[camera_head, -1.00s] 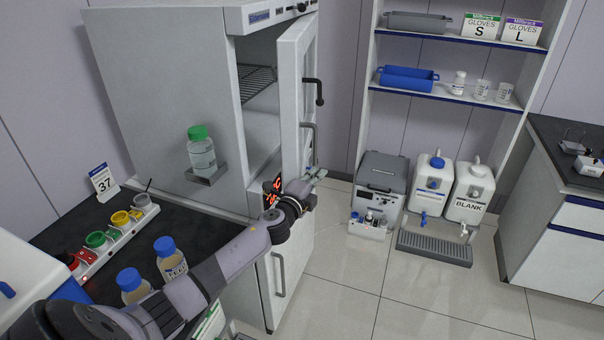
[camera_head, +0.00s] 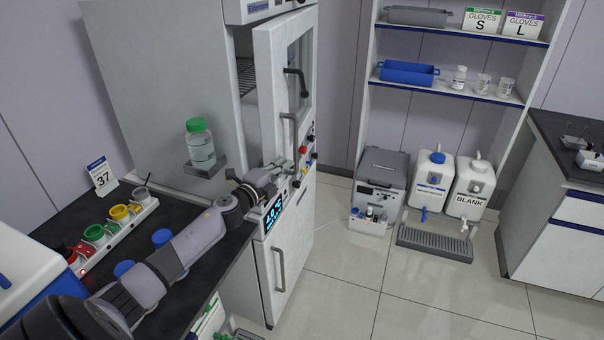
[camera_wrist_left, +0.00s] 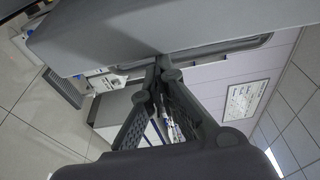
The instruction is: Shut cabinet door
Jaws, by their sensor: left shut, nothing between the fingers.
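The door has a window, a black handle (camera_head: 298,82) and a grey handle (camera_head: 289,145). My left gripper (camera_head: 284,168) is shut and empty at the door's lower part, below the grey handle; I cannot tell whether it touches. In the left wrist view its fingers (camera_wrist_left: 163,105) are close to a large grey panel (camera_wrist_left: 150,30), probably the door. My right gripper is not in view.
A green-capped bottle (camera_head: 200,146) sits on a bracket on the cabinet's side. Open floor (camera_head: 345,255) lies right of the cabinet, before the shelf unit (camera_head: 450,95).

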